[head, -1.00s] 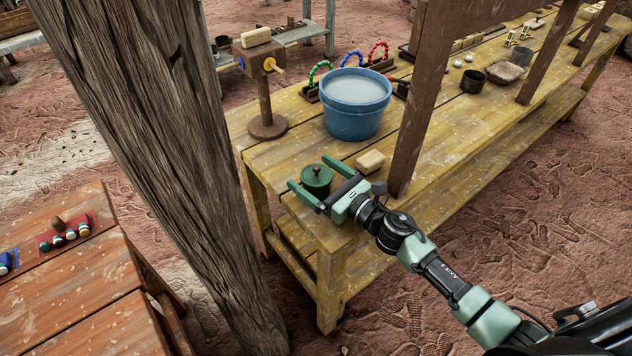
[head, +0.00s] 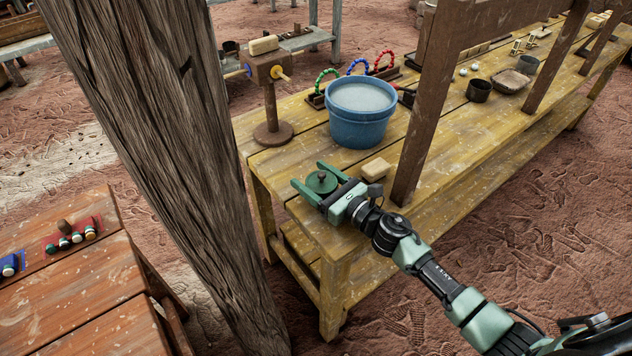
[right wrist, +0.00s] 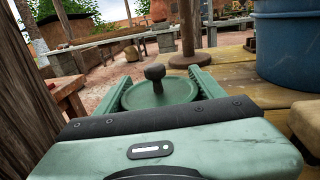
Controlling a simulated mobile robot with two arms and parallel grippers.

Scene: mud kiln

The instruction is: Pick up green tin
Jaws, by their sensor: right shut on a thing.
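The green tin (head: 321,183) is a small round tin with a knobbed lid, at the near left end of the yellow wooden bench (head: 290,161). My right gripper (head: 312,180) is shut on it, one finger on each side. In the right wrist view the tin's lid and dark knob (right wrist: 155,82) show between the two green fingers (right wrist: 160,88). The tin's lower part is hidden by the gripper, so I cannot tell whether it touches the bench. My left gripper is not in view.
A blue bucket (head: 358,125) of pale liquid and a cream block (head: 376,169) are close to the tin. A brown post (head: 425,120) rises right of them. A wooden stand (head: 270,100) is at the back left. A thick trunk-like post (head: 170,150) stands left of the bench.

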